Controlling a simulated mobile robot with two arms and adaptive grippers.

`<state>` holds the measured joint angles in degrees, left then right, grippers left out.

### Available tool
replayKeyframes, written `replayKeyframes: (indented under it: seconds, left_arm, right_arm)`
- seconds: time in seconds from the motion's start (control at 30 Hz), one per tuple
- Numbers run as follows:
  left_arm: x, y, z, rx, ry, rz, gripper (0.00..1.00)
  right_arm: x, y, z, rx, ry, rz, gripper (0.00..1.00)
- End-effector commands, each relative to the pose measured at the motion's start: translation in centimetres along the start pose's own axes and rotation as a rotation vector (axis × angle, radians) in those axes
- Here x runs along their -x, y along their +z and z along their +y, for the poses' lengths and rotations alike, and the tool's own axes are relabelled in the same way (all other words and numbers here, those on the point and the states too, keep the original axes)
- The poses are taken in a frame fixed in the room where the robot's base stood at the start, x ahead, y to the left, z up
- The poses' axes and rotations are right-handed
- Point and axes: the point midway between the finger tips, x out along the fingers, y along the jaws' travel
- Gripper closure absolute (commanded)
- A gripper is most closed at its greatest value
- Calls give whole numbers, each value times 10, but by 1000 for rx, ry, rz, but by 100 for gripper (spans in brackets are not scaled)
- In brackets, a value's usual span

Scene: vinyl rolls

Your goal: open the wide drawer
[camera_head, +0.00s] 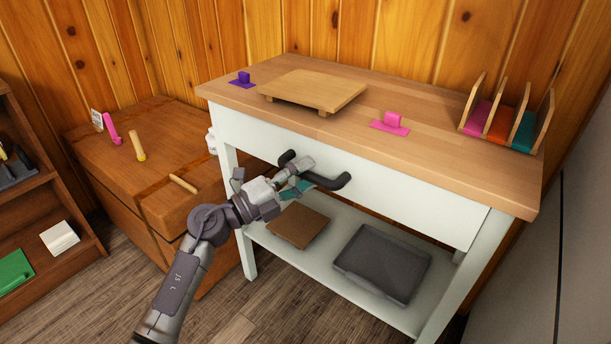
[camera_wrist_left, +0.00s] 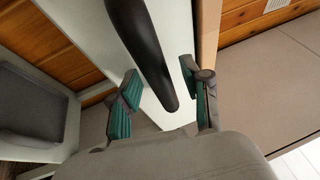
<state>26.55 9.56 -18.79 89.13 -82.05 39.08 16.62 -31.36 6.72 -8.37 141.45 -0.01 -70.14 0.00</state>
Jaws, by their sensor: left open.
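The wide drawer (camera_head: 425,199) has a white front under the wooden top of the table and looks closed. Its dark bar handle (camera_head: 338,183) runs across the left half of the front; part of it is hidden behind my left gripper (camera_head: 298,178). In the left wrist view, the handle (camera_wrist_left: 148,50) comes down from the top and its lower end lies between the two green-padded fingers of my left gripper (camera_wrist_left: 159,77). The fingers are open, with visible gaps to the handle on both sides. My right gripper is not in view.
A lower shelf (camera_head: 328,260) holds a grey tray (camera_head: 382,264) and a brown board (camera_head: 299,225). A brown chest (camera_head: 150,185) stands left.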

Motion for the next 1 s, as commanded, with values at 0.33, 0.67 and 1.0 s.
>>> replayKeyframes:
  seconds: [0.33,0.67,1.0]
  left_arm:
    - [-4,0,0,-1,1,-1,52]
    - [-4,0,0,-1,1,-1,100]
    - [-3,0,0,0,2,-1,100]
  right_arm:
    - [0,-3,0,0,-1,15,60]
    - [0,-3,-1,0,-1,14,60]
    - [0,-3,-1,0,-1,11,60]
